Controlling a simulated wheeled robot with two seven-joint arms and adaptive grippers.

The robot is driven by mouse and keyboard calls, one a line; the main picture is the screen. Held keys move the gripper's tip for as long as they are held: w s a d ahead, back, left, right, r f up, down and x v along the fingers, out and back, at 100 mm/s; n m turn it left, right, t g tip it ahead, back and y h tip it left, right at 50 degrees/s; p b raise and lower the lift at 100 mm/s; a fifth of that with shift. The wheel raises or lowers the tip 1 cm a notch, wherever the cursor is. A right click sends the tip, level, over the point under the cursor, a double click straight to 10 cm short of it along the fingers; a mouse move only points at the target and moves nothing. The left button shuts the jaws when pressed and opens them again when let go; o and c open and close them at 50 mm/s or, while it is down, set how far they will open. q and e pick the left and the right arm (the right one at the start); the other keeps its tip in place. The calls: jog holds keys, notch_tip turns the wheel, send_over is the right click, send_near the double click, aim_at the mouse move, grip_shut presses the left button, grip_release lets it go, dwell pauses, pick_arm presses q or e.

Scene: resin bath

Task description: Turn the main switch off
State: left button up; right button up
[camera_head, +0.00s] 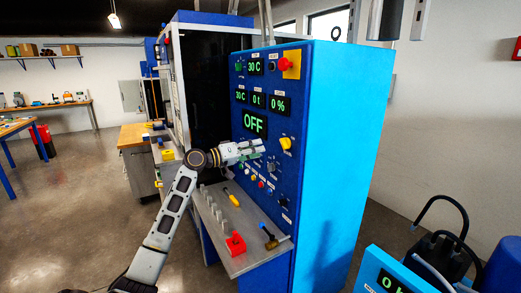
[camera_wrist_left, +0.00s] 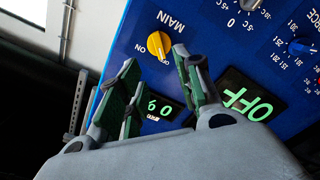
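The main switch is a yellow knob (camera_wrist_left: 159,45) under the label MAIN, with ON and OFF marks beside it in the left wrist view. In the head view the yellow knob (camera_head: 286,143) sits on the right side of the blue panel (camera_head: 262,120). The large display (camera_head: 255,123) reads OFF. My left gripper (camera_head: 262,147) is in front of the panel, just left of the knob. Its fingers (camera_wrist_left: 155,66) are spread and empty, with the knob beyond their tips in the left wrist view. No contact with the knob shows. My right gripper is out of view.
Below the panel, a metal shelf (camera_head: 223,226) holds a red block (camera_head: 236,244), a yellow-handled tool (camera_head: 229,193) and a hammer-like tool (camera_head: 272,240). A red button on a yellow plate (camera_head: 290,65) and small knobs are on the panel. The cabinet's side (camera_head: 335,150) is clear.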

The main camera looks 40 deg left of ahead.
pick_arm(q)
jog(key=shift+s+a, duration=0.2)
jog(key=shift+s, duration=0.3)
dwell(0.3)
